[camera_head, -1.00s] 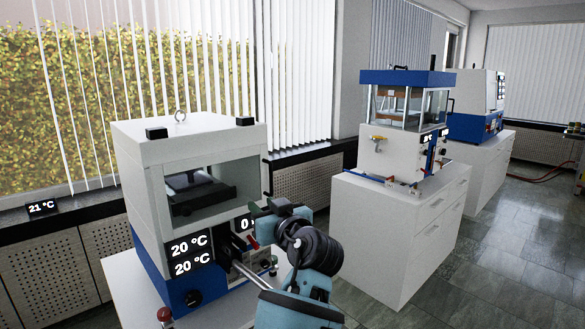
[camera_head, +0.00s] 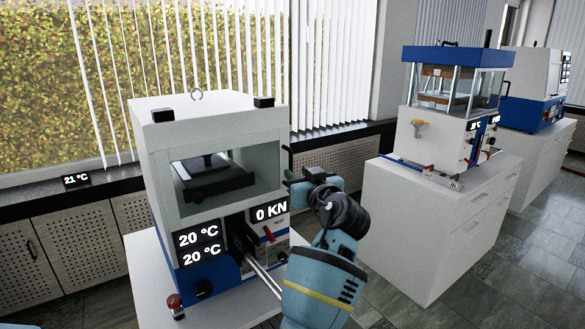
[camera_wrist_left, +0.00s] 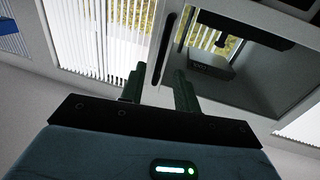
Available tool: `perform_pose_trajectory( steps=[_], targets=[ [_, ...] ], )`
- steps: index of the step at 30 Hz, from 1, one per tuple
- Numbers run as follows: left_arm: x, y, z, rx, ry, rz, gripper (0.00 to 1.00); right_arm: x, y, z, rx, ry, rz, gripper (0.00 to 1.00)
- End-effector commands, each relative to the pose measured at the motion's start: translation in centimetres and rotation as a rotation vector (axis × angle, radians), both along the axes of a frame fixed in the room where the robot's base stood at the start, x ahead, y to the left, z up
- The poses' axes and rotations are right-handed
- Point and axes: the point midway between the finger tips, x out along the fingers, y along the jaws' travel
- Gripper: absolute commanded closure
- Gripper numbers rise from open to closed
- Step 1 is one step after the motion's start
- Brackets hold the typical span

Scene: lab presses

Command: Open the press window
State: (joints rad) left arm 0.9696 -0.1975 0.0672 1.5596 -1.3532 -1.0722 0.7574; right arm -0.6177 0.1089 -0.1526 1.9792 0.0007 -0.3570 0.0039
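The near white and blue press (camera_head: 215,120) stands at left centre in the head view. Its glass window (camera_head: 225,172) looks shut across the front. A dark upright handle (camera_head: 287,160) sits at the window's right edge. In the left wrist view the handle (camera_wrist_left: 165,48) is a dark bar beside the pane (camera_wrist_left: 240,62). My left gripper (camera_head: 293,182) is just right of and slightly below the handle. In the wrist view its fingers (camera_wrist_left: 159,90) are apart and empty, with the handle ahead, between their directions. Contact does not show. My right gripper is not in view.
Displays and knobs fill the press front below the window, with metal rods (camera_head: 262,275) sticking out. A second press (camera_head: 455,105) stands on a white cabinet (camera_head: 425,215) to the right, with another machine (camera_head: 535,85) behind. Grey floor is free at lower right.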

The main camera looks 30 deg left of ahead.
Motion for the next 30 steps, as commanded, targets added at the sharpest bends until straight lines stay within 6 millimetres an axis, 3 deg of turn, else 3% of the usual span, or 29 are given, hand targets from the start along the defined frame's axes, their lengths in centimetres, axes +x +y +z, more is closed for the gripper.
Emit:
perform_pose_trajectory(
  steps=[9,19,27,30],
  targets=[
    [2.0,3.0,0.2,0.001,-0.002,-0.001,0.69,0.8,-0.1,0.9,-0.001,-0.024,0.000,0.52],
    [2.3,3.4,0.0,-0.001,-0.001,-0.001,0.69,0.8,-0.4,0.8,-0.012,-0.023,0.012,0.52],
    [2.2,3.3,0.0,-0.001,-0.001,-0.001,1.00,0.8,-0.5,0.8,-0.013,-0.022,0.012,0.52],
    [2.2,3.3,0.0,-0.001,-0.001,-0.001,1.00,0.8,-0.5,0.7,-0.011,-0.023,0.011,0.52]
  ],
)
